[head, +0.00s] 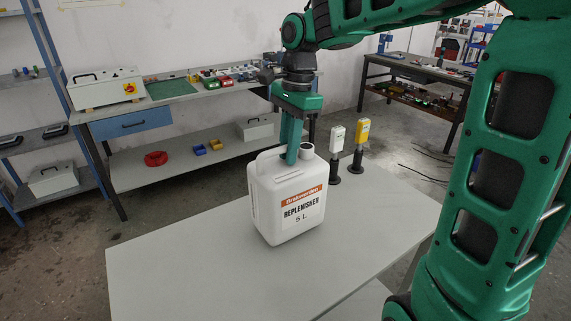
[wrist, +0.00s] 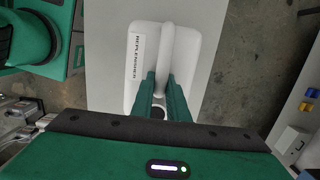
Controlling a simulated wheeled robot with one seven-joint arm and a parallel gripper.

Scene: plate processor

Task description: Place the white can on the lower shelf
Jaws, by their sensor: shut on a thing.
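My gripper (head: 292,155) points down from above and is shut on the can's top handle. In the wrist view the fingers (wrist: 163,82) lie on either side of the white handle (wrist: 167,45). A lower shelf (head: 130,172) shows under the back workbench. A lower surface (head: 362,304) also shows partly under the front table, mostly hidden.
The lower shelf at the back holds a red ring-shaped item (head: 156,158), blue and yellow bins (head: 215,144) and a grey case (head: 255,129). Two dark stands with white (head: 338,138) and yellow (head: 362,131) tops stand behind the can. The front table's left part is clear.

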